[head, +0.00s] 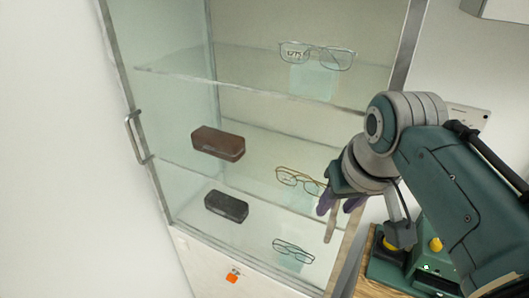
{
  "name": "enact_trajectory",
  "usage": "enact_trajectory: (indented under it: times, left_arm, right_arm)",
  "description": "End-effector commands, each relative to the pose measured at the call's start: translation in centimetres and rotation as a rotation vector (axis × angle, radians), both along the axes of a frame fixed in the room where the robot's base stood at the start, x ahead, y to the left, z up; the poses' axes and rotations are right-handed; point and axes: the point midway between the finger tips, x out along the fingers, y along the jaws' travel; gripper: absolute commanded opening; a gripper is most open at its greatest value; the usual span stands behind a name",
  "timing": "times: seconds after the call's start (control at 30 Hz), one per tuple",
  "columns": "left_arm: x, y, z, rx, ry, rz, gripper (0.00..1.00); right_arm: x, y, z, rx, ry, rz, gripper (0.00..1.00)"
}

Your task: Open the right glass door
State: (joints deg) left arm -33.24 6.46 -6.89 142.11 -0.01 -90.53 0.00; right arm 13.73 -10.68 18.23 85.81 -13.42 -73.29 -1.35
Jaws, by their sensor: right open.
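The glass cabinet (180,69) fills the middle of the head view, with glass shelves inside. A metal handle (134,138) sits on its left frame edge. The right frame post (407,45) runs down behind my right arm. My right gripper (338,204) is open, pointing down, with purple fingertips in front of the cabinet's lower right. A pale tan bar (330,226), perhaps a handle, shows just below the fingers; I cannot tell whether they touch it. The right glass door's edges are hard to make out, partly hidden by my arm. My left gripper is out of view.
Glasses (317,56), a brown case (218,143) and a black case (227,206) are on the shelves, with more glasses below. A wooden surface (368,287) lies at the lower right.

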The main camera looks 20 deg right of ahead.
Motion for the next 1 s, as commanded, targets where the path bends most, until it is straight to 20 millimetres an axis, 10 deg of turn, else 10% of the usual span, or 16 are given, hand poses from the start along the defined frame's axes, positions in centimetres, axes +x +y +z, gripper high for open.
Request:
enact_trajectory:
  times: [0.7,1.0]
  left_arm:
    - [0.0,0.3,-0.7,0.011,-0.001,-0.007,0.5]
    - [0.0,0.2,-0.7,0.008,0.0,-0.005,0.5]
  right_arm:
    - [1.6,-0.4,-3.9,-0.001,-0.002,0.0,0.43]
    - [1.5,-0.4,-3.9,0.0,-0.001,0.0,0.1]
